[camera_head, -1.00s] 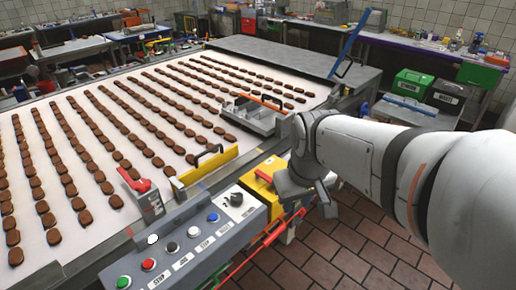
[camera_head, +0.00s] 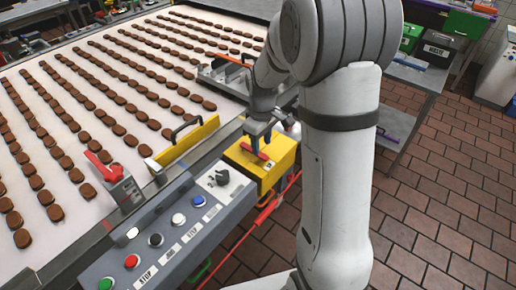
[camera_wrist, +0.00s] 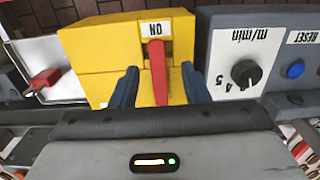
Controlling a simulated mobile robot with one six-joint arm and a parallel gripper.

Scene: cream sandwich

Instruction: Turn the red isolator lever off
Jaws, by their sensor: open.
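The isolator is a yellow box (camera_head: 270,176) at the right end of the grey control panel in the head view. It also shows in the wrist view (camera_wrist: 85,60). Its red lever (camera_wrist: 158,72) runs up and down in the wrist view, with its upper end beside an "ON" label (camera_wrist: 155,29). In the head view a bit of the red lever (camera_head: 254,151) shows below my gripper (camera_head: 258,138). My gripper is open, its two blue-grey fingers (camera_wrist: 159,88) on either side of the lever's lower part. I cannot tell whether they touch it.
The grey control panel (camera_head: 150,262) has several coloured buttons and a black speed knob (camera_wrist: 246,73). Another red handle (camera_head: 103,166) stands on a grey bracket by the conveyor (camera_head: 105,205) of brown biscuits. A yellow guard (camera_head: 185,143) with a black handle stands nearby. Tiled floor is open at the right.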

